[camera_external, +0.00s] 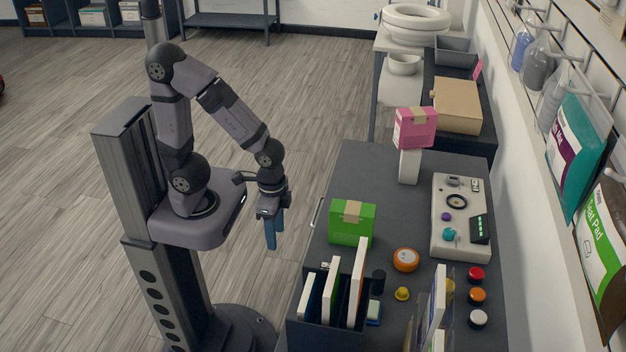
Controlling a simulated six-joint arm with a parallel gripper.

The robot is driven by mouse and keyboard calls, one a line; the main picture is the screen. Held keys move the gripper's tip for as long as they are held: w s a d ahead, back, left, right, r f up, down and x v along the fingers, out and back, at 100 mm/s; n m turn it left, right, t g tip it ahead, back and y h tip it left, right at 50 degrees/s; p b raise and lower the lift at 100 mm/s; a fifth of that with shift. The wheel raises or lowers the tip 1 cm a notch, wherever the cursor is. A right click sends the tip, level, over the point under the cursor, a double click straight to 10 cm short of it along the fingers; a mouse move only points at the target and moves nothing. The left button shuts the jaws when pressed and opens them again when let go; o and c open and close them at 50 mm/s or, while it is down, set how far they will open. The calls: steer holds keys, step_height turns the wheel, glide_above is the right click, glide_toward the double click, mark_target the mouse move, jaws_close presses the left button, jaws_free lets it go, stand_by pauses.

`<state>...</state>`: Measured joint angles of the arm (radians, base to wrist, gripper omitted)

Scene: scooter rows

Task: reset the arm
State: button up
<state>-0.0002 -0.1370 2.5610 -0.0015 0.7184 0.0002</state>
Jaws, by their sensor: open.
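My gripper (273,235) hangs pointing down at the left side of the dark workbench (355,165), beside its edge. Its blue fingers hold nothing that I can see. The gap between the fingers is small in this view. A green box (351,223) with a tan strip stands on the bench to the right of my gripper, apart from it.
A pink box (415,128) sits on a white block (409,166). A control panel (460,215), an orange round device (405,260), several buttons (477,295) and a rack of upright panels (325,330) crowd the bench. Open floor (60,220) lies left.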

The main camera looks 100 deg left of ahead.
step_height(320, 180, up, 14)
steer(key=p, duration=1.3)
